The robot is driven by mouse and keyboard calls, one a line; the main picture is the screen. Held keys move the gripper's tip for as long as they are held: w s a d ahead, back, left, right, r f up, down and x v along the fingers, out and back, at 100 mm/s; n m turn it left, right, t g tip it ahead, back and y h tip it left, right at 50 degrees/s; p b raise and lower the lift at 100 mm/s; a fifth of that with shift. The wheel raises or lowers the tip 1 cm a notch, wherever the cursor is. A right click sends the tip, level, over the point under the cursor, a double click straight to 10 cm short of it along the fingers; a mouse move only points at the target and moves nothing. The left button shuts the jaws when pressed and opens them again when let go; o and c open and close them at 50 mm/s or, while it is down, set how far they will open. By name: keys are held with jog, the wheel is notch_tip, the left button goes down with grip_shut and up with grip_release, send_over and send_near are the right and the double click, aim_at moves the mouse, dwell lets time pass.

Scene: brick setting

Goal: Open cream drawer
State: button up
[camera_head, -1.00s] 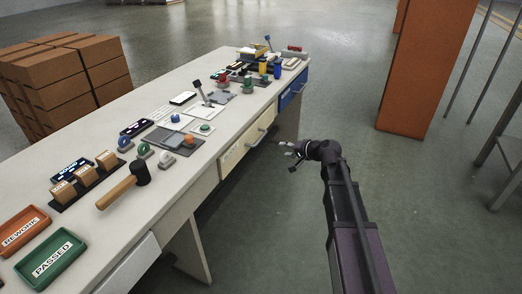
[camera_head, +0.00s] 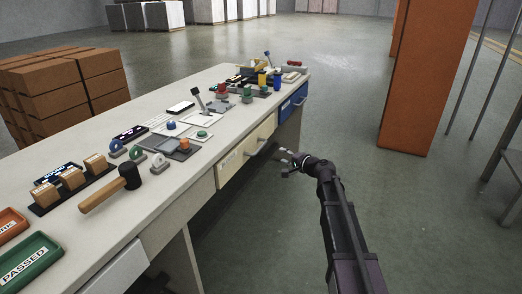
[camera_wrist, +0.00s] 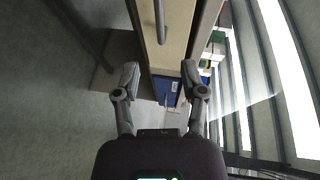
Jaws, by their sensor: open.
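The cream drawer (camera_head: 237,158) is in the middle of the bench front in the head view, and looks closed. Its bar handle (camera_head: 262,146) sticks out from the front. In the wrist view the cream drawer front (camera_wrist: 166,58) runs up the picture, with the handle (camera_wrist: 160,20) at the top. My gripper (camera_head: 289,159) is open and empty, to the right of the drawer and apart from the handle. In the wrist view its two fingers (camera_wrist: 161,78) are spread wide, and the handle lies beyond them, roughly between their lines.
A blue drawer (camera_head: 292,102) is at the far end of the bench, and a white drawer (camera_head: 118,266) is at the near end. The bench top (camera_head: 75,223) holds a mallet (camera_head: 112,187) and several small items. An orange pillar (camera_head: 425,80) stands at right. The floor between is clear.

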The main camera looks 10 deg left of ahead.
aim_at(260, 148)
jog(key=b+x, duration=0.2)
jog(key=x, duration=1.2)
jog(key=shift+f, duration=0.1)
jog(key=shift+s, duration=0.1)
grip_shut()
